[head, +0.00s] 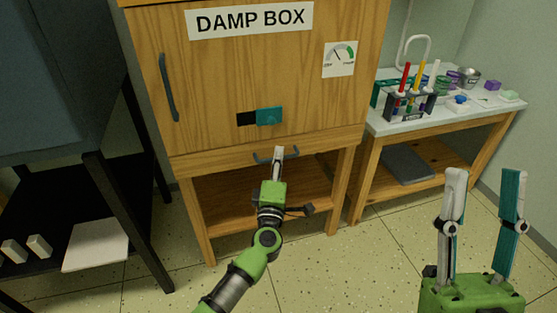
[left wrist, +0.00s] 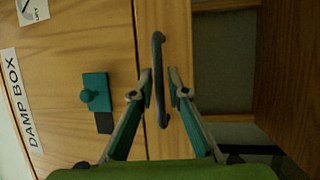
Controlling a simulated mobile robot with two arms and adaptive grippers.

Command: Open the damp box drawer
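The wooden damp box (head: 215,100) stands in front of me with a labelled door. Its drawer (head: 240,157) is the narrow wooden strip below the door and looks closed. A dark blue-grey bar handle (head: 292,152) sits on the drawer front and shows upright in the left wrist view (left wrist: 158,45). My left gripper (head: 278,152) is at this handle; in the left wrist view its fingertips (left wrist: 160,80) are apart, one on each side of the bar, with small gaps visible. My right gripper (head: 484,180) is open and empty at the lower right, away from the box.
The door has its own handle (head: 169,88) and a teal slide latch (head: 269,116). A sink table (head: 440,117) with tools stands to the right. A dark shelf rack (head: 125,220) stands at the left. Speckled floor (head: 340,265) is clear in front of the box.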

